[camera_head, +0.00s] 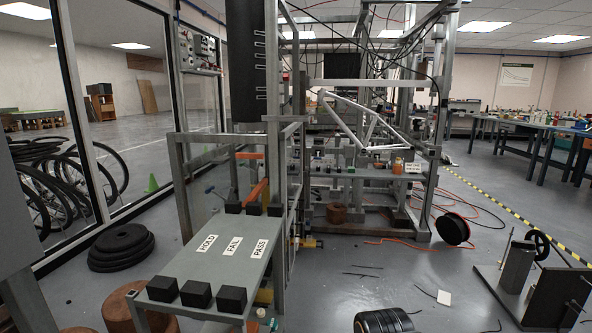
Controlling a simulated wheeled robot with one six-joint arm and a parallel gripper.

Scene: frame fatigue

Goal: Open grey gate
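A grey metal frame (180,190) with upright posts and cross bars stands left of the middle, behind a grey table. It may be the grey gate, but I cannot tell for sure which part is a gate, or whether it is open or shut. No handle shows clearly on it. Behind it and to the right is a larger grey rig (440,110) holding a light bicycle frame (355,125). My gripper is not in view.
Stacked black tyres (120,245) lie to the left.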

